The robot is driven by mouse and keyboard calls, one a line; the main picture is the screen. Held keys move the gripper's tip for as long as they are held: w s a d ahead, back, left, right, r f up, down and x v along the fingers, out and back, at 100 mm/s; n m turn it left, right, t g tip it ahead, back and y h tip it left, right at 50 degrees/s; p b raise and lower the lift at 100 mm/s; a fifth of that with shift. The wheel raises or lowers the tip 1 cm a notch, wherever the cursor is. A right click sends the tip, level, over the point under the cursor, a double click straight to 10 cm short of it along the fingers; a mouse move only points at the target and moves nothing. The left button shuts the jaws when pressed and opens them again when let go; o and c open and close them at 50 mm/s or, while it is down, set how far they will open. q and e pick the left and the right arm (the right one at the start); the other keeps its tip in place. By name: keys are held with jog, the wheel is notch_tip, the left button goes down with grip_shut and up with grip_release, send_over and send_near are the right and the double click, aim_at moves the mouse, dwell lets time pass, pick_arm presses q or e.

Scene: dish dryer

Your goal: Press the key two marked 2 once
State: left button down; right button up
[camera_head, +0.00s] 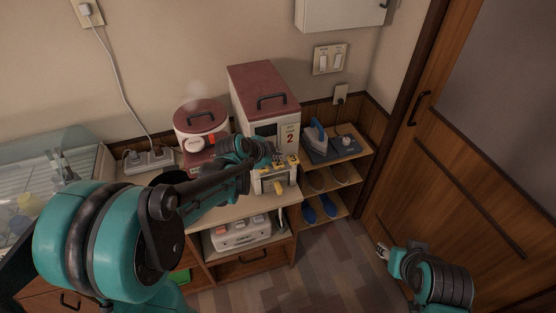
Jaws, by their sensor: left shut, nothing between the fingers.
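A cream box with a dark red lid (262,87) stands on the counter against the wall. A red figure 2 (290,138) shows on its front panel; whether it is printed on a key is too small to tell. A small cream unit with yellow tabs (274,183) stands in front of it. My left gripper (283,160) is shut and empty, over the top of this small unit and just below the 2. Contact cannot be told. My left arm hides part of the box's front. My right gripper (383,250) hangs low at the right, away from the counter; its finger opening is unclear.
A round red-lidded cooker (201,118) and a power strip (149,159) stand to the left. An iron (316,133) and slippers are on the shelf (352,153) at right. A wooden door (460,190) bounds the right side. The floor between is clear.

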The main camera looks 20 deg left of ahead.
aim_at(277, 164)
pick_arm(q)
jog(key=shift+r, duration=0.1)
notch_tip(277, 164, up, 5)
jog(key=p, duration=0.4)
dwell(0.5)
dwell(0.4)
